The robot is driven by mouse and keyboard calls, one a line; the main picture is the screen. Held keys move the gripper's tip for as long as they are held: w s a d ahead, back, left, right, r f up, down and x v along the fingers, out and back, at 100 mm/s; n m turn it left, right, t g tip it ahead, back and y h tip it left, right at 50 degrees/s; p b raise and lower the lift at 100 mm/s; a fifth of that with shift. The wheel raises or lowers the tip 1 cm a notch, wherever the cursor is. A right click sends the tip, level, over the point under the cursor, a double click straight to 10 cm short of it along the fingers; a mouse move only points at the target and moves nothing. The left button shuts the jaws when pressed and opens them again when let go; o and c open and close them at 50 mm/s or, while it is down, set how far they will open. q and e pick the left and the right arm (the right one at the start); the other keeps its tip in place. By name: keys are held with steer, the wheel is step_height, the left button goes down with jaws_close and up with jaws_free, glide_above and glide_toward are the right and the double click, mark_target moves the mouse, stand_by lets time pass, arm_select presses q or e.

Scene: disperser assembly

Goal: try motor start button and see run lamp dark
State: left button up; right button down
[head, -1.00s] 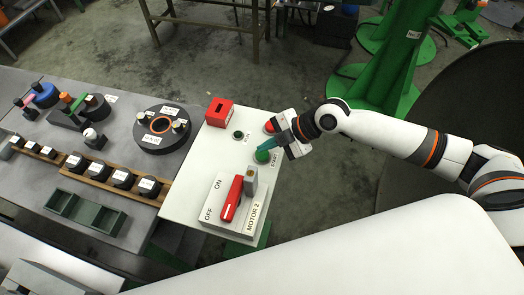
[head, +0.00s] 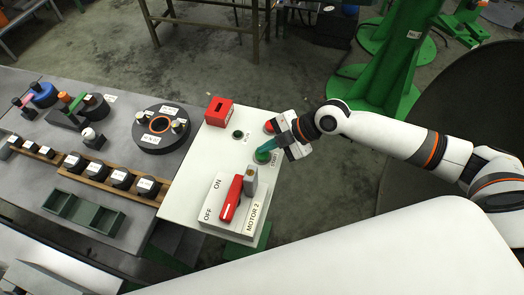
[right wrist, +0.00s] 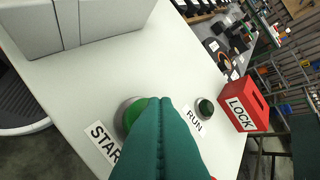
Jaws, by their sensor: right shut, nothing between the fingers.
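The green start button (head: 262,156) sits on the white panel (head: 190,180). In the right wrist view the button (right wrist: 130,112) is partly hidden behind the fingers, beside its START label (right wrist: 103,141). My right gripper (head: 269,149) is shut and empty, its teal fingertips at the button. Whether they touch it or press it in, I cannot tell. The run lamp (head: 238,134) is a small dark green dome that looks unlit; in the right wrist view the lamp (right wrist: 205,107) is also dark, beside the RUN label. My left gripper is not in view.
A red LOCK box (head: 219,112) stands at the panel's back. A red button (head: 269,127) is by my gripper. The red MOTOR 2 switch handle (head: 231,198) is at the front, with a grey block (head: 250,180) beside it. A workbench (head: 100,140) with parts adjoins on the left.

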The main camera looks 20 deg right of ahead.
mark_target(268, 153)
steer(key=shift+f+b, duration=0.8)
steer(key=shift+f, duration=0.1)
stand_by(0.6)
steer(key=shift+r, duration=0.1)
stand_by(0.3)
steer(key=shift+r+p, duration=0.95)
steer(key=shift+r, duration=0.25)
steer(key=shift+r, duration=0.15)
step_height(268, 153, up, 5)
steer(key=p, duration=0.3)
steer(key=shift+p, duration=0.35)
